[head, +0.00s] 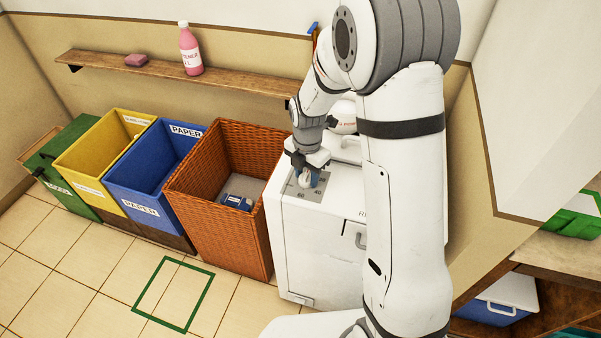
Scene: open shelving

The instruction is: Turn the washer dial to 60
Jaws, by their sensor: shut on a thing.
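The washer (312,245) is a white box to the right of the wicker basket. A grey dial plate (303,194) lies on its top, with 60 and 40 legible near its front edge. The pale dial knob (304,181) stands on this plate, mostly covered by my gripper. My gripper (308,177) points down from above and is shut on the knob. A small blue part shows at the fingers' right side. Which number the knob points to cannot be made out.
A wicker basket (187,190) with a dark blue item stands close left of the washer. Blue (140,212), yellow (80,180) and green (64,190) bins continue leftward. A wall shelf (235,82) holds a pink bottle (190,52) and a pink block (136,60). The floor in front is clear, with a green square outline (142,315).

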